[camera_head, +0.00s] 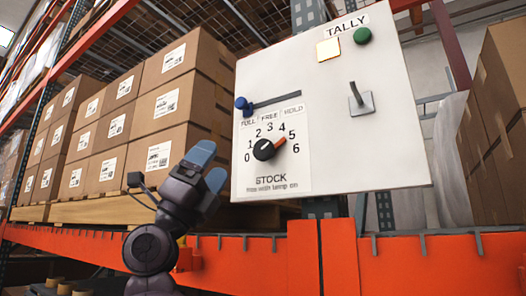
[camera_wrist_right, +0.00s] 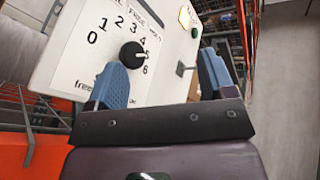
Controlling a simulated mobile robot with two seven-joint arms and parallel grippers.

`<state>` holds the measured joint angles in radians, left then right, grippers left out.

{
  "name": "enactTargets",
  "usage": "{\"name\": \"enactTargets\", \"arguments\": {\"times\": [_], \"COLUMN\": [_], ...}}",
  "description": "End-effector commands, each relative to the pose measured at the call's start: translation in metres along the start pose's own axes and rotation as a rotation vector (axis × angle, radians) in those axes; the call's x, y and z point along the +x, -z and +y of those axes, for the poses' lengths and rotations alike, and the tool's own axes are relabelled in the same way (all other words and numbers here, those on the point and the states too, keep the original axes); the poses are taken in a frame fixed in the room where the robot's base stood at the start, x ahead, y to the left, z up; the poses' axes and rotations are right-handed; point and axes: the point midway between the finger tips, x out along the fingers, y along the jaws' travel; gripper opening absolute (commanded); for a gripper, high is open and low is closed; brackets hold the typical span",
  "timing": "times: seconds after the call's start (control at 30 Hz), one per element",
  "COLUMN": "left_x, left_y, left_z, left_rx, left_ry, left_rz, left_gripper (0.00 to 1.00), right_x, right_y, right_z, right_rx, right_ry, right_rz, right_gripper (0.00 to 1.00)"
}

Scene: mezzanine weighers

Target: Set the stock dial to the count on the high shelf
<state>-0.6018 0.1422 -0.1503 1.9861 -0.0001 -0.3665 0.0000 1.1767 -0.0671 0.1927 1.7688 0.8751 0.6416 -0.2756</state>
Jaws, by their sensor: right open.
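A white panel (camera_head: 400,130) carries the STOCK dial (camera_head: 264,151), a black knob with an orange-tipped pointer, on a scale 0 to 6. The pointer aims at about 5; the dial also shows in the wrist view (camera_wrist_right: 131,54). My right gripper (camera_head: 207,166), with blue fingertips, is open and empty, left of the dial and apart from it in the head view. In the wrist view the dial lies beyond and between its fingers (camera_wrist_right: 162,62). Stacked labelled cartons (camera_head: 160,105) stand on a pallet (camera_head: 90,211) on the rack. My left gripper is out of view.
A blue-knobbed slider (camera_head: 243,104) sits at the FULL end of FULL, FREE, HOLD. A pale yellow lamp (camera_head: 328,49), green button (camera_head: 362,36) and metal lever (camera_head: 358,98) are higher on the panel. An orange beam (camera_head: 420,262) runs below. More cartons (camera_head: 500,90) stand right.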

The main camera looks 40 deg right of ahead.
Motion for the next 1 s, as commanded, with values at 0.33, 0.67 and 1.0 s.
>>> {"name": "enactTargets", "arguments": {"times": [0.33,0.67,1.0], "left_x": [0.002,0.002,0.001], "left_y": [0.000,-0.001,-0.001], "left_z": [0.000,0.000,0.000], "left_rx": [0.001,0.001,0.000], "left_ry": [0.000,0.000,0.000], "left_rz": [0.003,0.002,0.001], "left_gripper": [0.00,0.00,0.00], "right_x": [0.088,0.075,0.057], "right_y": [0.020,0.025,0.015], "right_z": [-0.092,-0.048,-0.033], "right_rx": [0.313,0.409,0.414], "right_ry": [-0.131,-0.664,-0.937], "right_rz": [0.298,0.547,0.589], "right_gripper": [0.76,0.76,0.76]}}
